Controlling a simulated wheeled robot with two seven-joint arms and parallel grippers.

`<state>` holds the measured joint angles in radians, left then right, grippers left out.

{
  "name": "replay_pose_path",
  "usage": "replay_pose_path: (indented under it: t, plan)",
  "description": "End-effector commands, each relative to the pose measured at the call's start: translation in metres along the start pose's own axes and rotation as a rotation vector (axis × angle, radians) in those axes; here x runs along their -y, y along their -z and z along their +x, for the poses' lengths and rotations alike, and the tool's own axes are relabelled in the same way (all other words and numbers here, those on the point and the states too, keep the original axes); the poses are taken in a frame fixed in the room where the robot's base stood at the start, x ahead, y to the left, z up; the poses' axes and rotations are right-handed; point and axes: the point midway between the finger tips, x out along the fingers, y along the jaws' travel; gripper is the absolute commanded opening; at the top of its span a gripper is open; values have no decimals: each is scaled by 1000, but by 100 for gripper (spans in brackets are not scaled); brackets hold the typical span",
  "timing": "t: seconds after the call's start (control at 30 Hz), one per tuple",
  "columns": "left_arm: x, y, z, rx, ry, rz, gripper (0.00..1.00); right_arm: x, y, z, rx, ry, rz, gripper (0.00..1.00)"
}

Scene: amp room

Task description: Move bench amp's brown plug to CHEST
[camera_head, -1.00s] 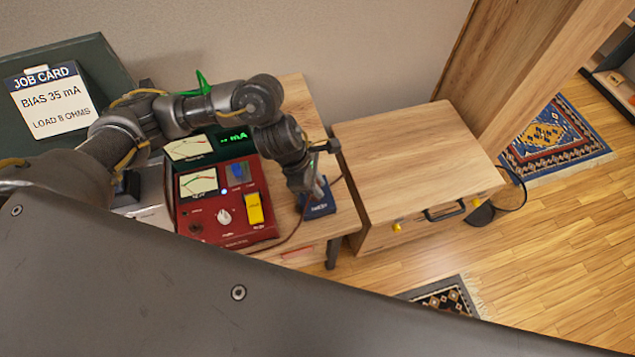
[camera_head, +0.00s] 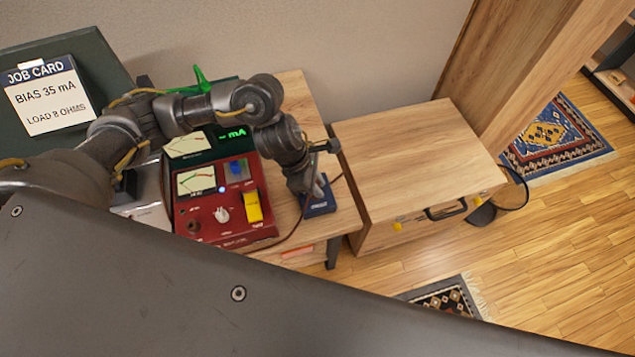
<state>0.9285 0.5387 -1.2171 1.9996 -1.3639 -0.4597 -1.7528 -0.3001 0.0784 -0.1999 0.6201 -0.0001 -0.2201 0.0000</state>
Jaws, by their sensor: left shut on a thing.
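My left gripper (camera_head: 310,190) points down at a small blue socket block (camera_head: 321,208) on the right part of the wooden bench (camera_head: 338,222). It is shut on what appears to be the brown plug, which the fingers mostly hide. A brown cable (camera_head: 285,239) runs from the front of the red bench amp (camera_head: 228,232) to the gripper. The block's white lettering is too small to read. I cannot tell whether the plug is seated in the block or just above it. My right gripper is out of view.
A wooden chest (camera_head: 405,150) with a black handle and yellow latches stands right of the bench. A job card (camera_head: 50,97) leans at the far left. My own grey body covers the lower foreground.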

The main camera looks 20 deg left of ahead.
Motion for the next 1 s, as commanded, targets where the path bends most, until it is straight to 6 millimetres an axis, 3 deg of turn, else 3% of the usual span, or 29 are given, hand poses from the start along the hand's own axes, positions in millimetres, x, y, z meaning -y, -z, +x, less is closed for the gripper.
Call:
replay_pose_path:
  t: [0.1,0.13,0.3,0.67,1.0]
  plan:
    - [0,1,2,0,0,0,0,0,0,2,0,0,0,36]
    - [0,1,1,0,0,0,22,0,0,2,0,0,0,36]
    - [0,0,1,0,0,0,44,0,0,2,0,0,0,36]
    - [-1,0,-4,1,-1,2,45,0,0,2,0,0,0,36]
    - [-2,0,-66,1,-6,5,45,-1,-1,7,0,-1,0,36]
